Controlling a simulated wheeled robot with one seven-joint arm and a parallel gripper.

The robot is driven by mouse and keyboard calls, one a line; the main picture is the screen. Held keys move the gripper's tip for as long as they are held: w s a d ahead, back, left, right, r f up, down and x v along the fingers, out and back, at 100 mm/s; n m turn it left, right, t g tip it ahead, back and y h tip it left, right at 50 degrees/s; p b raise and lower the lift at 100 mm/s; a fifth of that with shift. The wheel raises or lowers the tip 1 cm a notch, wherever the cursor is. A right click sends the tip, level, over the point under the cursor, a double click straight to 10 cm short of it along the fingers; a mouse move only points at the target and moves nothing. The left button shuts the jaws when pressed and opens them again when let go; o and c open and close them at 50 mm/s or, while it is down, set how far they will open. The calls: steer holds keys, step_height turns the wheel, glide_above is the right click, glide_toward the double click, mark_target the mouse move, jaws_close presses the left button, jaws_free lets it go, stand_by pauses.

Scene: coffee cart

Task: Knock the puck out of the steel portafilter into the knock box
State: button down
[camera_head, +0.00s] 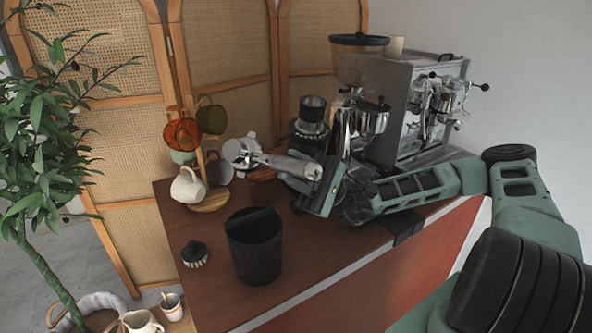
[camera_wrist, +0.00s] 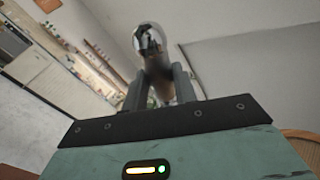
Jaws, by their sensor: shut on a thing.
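My gripper (camera_head: 300,174) is shut on the handle of the steel portafilter (camera_head: 242,153) and holds it in the air above the cart. The portafilter points left, with its round steel head at the far end. In the wrist view its chrome part (camera_wrist: 148,38) shows beyond my gripper's fingers (camera_wrist: 159,88). The black knock box (camera_head: 254,258) stands on the wooden top, below and in front of the portafilter, with a bar across its opening. The puck cannot be made out in either view.
A mug tree (camera_head: 210,199) with several cups stands behind left of the knock box. A dark brush (camera_head: 195,254) lies left of the box. A grinder (camera_head: 358,95) and espresso machine (camera_head: 400,105) stand at the back right. The cart's front edge runs close by the box.

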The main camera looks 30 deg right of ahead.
step_height(320, 180, down, 10)
steer(key=b, duration=1)
step_height(320, 180, up, 5)
steer(key=p, duration=0.6)
steer(key=shift+r, duration=0.2)
steer(key=shift+f, duration=0.1)
step_height(320, 180, down, 6)
steer(key=b, duration=0.3)
step_height(320, 180, up, 6)
steer(key=p, duration=0.5)
